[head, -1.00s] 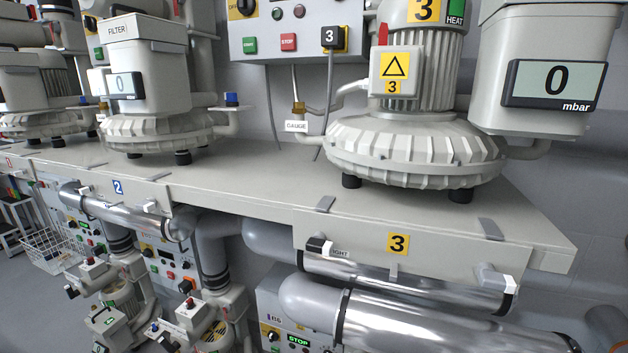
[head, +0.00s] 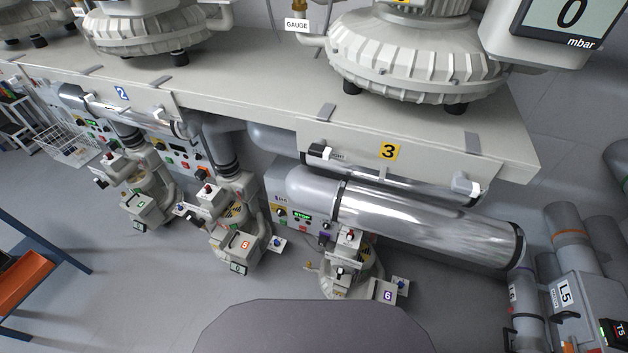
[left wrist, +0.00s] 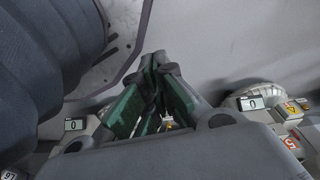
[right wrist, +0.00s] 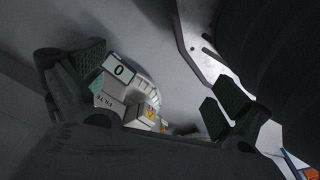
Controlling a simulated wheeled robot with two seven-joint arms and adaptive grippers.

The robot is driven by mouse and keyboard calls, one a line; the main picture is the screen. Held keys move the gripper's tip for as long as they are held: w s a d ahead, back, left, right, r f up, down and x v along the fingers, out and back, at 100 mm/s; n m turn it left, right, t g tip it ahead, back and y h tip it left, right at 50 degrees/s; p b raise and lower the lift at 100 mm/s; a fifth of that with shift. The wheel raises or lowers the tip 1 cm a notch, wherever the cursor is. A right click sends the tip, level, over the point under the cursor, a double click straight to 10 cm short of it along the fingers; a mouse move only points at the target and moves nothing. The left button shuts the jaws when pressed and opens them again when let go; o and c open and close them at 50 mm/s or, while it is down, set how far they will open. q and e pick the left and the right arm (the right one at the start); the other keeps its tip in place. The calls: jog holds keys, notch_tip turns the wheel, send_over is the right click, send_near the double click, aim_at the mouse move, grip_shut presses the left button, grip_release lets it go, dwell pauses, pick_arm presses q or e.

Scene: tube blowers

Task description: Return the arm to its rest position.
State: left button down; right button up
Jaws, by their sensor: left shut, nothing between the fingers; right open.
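My left gripper (left wrist: 155,98) shows in the left wrist view with its green-padded fingers together and nothing held between them. My right gripper (right wrist: 155,88) shows in the right wrist view with its green-padded fingers wide apart and empty. A machine with a "0" display and a filter label (right wrist: 112,92) is seen beyond the gap between the right fingers, at some distance. Neither arm nor gripper shows in the head view, so their pose relative to my body is hidden there.
A grey shelf (head: 245,105) carries large blowers (head: 415,62). Silver pipes (head: 430,220) and smaller blower units (head: 235,245) stand below it. An L5 unit (head: 585,300) is at right. A blue-framed rack with an orange bin (head: 22,275) is at left. Open floor (head: 130,300) lies between.

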pick_arm(q)
jog(key=s+a+r+p, duration=0.1)
jog(key=s+a+p, duration=0.1)
jog(key=s+p, duration=0.5)
jog(key=s+a+r+p, duration=0.2)
jog(key=s+a+p, duration=0.1)
jog(key=s+p, duration=0.4)
jog(key=shift+s+g, duration=0.3)
jog(key=shift+s, duration=0.5)
pick_arm(e)
jog(key=s+d+r, duration=0.1)
jog(key=s+d, duration=0.1)
jog(key=s, duration=0.5)
jog(key=s+d+r, duration=0.2)
jog(key=s+d, duration=0.1)
jog(key=s, duration=0.5)
jog(key=shift+s+g, duration=0.3)
pick_arm(q)
jog(key=shift+s, duration=0.1)
pick_arm(e)
jog(key=shift+w, duration=0.15)
